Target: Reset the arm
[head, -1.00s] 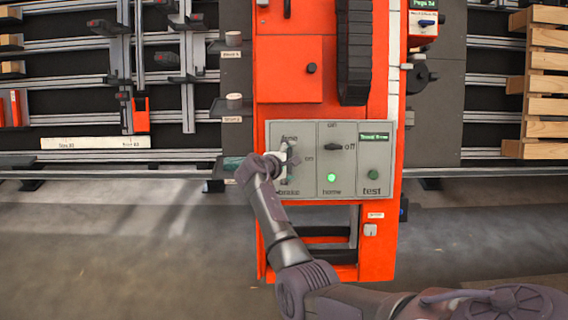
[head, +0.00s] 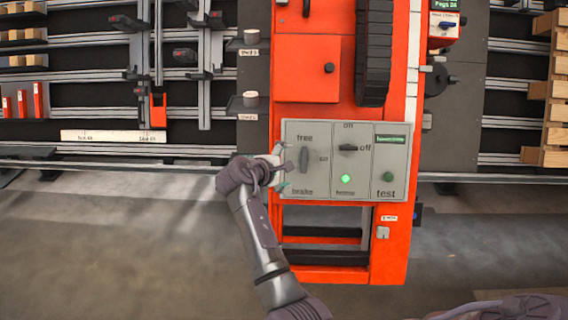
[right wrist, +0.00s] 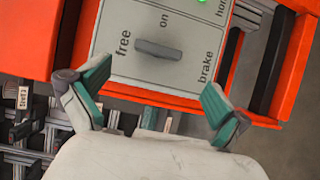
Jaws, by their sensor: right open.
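A grey control panel (head: 333,190) is on the orange machine post. Its left section has a dark lever knob (head: 304,160) between the labels "free" and "brake"; it stands upright in the head view. In the right wrist view the knob (right wrist: 158,49) lies between my fingers' lines, clear of them. My right gripper (head: 281,167) is at the panel's left edge, left of the knob. Its green-padded fingers (right wrist: 158,100) are spread wide with nothing between them. My left gripper is not in view.
The panel also has an on/off switch (head: 348,147) lying level towards "off", a lit green lamp (head: 346,179) above "home" and a green test button (head: 388,177). Rails and racks (head: 80,95) stand behind on the left, wooden slats (head: 557,111) on the right. Floor (head: 120,250) is open at lower left.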

